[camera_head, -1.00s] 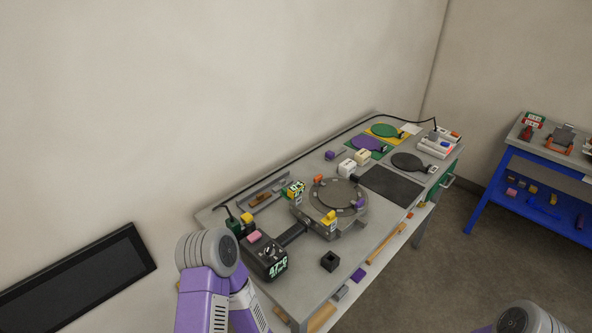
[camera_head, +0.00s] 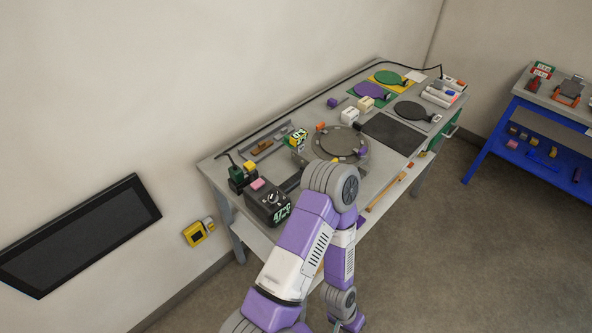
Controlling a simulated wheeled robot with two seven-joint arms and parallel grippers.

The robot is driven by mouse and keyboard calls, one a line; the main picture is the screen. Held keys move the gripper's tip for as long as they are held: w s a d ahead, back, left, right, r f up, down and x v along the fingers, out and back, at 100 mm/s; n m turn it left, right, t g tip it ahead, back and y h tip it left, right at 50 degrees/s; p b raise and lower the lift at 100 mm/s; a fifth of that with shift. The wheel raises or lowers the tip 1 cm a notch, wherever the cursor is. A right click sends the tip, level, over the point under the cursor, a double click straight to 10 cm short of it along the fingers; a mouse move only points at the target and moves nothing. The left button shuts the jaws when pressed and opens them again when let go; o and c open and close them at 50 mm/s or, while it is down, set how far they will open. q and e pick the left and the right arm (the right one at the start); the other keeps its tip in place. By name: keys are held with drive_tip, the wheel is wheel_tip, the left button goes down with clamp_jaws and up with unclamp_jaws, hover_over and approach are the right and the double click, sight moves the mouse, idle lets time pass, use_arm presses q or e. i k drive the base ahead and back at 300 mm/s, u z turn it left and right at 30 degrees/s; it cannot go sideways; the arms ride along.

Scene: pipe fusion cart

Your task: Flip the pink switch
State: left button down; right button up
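The pink switch (camera_head: 257,184) is a small pink block on top of a dark control box (camera_head: 268,205), at the near left corner of the workbench. The box has a knob and a lit green-white display on its front. Whether the switch is up or down is too small to tell. One of my purple and white arms, apparently the left, rises from the bottom, bends at a grey joint right of the box, and runs back down. Neither gripper shows; no contact with the switch is visible.
The grey workbench (camera_head: 231,190) stands against the wall, holding a round turntable (camera_head: 343,143), coloured discs, white blocks and a dark mat (camera_head: 393,133). A yellow wall box (camera_head: 194,234) is left of the bench. A blue bench (camera_head: 495,137) stands at right. Floor in front is clear.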

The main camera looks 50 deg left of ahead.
sight(259, 183)
drive_tip(key=k, duration=0.75)
drive_tip(key=u, duration=0.9)
drive_tip(key=i, duration=0.5)
